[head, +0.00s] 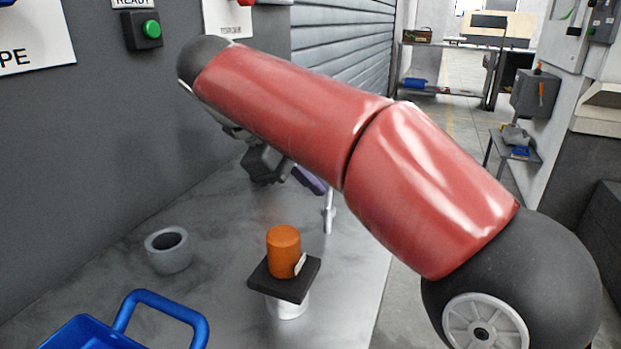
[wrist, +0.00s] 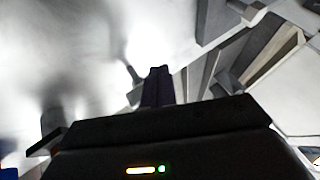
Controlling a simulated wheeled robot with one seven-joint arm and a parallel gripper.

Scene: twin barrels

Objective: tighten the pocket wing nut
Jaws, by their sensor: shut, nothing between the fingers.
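No wing nut or pocket can be made out for certain in either view. My gripper is partly hidden behind my red arm in the head view, where its purple fingers (head: 310,180) show under the arm. In the wrist view the dark purple fingers (wrist: 158,85) are together and empty. A thin pale post (head: 329,212) with a short side bar stands near the table's right edge, just below and right of the fingers. An orange cylinder (head: 283,250) stands upright on a black square plate on a white base, with a small white piece at its right side.
A grey hollow ring (head: 168,252) stands on the grey table (head: 215,225), left of the orange cylinder. A blue tray handle (head: 158,303) shows at lower left. A dark wall with a green button (head: 152,29) rises at left. Open floor lies beyond the table's right edge.

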